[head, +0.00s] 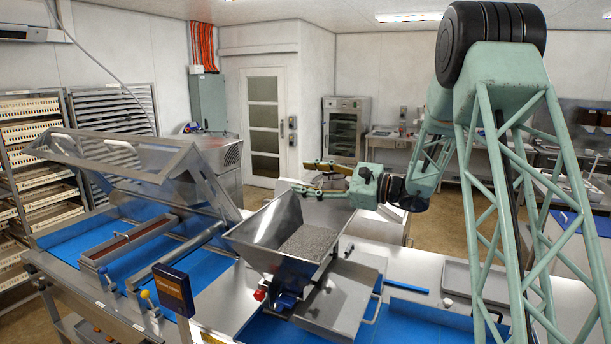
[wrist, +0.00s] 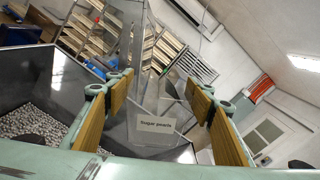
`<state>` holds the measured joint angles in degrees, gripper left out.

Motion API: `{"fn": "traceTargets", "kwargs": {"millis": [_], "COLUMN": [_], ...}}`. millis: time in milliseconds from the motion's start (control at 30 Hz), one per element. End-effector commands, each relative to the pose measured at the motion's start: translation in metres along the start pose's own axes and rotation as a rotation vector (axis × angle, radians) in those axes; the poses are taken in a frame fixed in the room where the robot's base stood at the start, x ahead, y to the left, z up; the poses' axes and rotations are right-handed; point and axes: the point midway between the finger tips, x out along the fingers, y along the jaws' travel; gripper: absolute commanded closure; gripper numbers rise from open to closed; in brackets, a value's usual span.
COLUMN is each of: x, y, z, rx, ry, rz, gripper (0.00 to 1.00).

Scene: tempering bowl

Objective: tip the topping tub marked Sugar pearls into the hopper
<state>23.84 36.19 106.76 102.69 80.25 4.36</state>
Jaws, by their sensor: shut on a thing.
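My gripper (head: 312,178) is above the back edge of the steel hopper (head: 262,232). In the wrist view its two yellow-padded fingers (wrist: 160,105) are shut on a clear tub with a white label reading "Sugar pearls" (wrist: 155,124). The tub is see-through, and I make out no pearls inside it. Its outline is hard to see in the head view, and I cannot tell its exact tilt. Small grey pearls (head: 308,242) lie in the hopper, heaped toward its right side; they also show at the lower left of the wrist view (wrist: 35,122).
A machine with a clear raised guard (head: 130,160) and blue belt (head: 150,268) stands left of the hopper. A dark sign (head: 174,290) stands in front. A sloped steel plate (head: 340,298) lies right of the hopper. Racks (head: 30,170) stand at the far left.

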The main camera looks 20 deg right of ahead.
Motion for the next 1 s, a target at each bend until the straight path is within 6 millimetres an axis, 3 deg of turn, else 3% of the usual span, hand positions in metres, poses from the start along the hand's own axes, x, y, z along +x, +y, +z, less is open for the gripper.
{"fn": "traceTargets", "kwargs": {"millis": [300, 1000], "x": [0.000, 0.000], "y": [-0.010, -0.026], "z": [0.004, -0.007], "rx": [0.118, 0.482], "ry": [0.000, -0.001], "rz": [0.000, 0.002], "gripper": [0.65, 0.65]}}
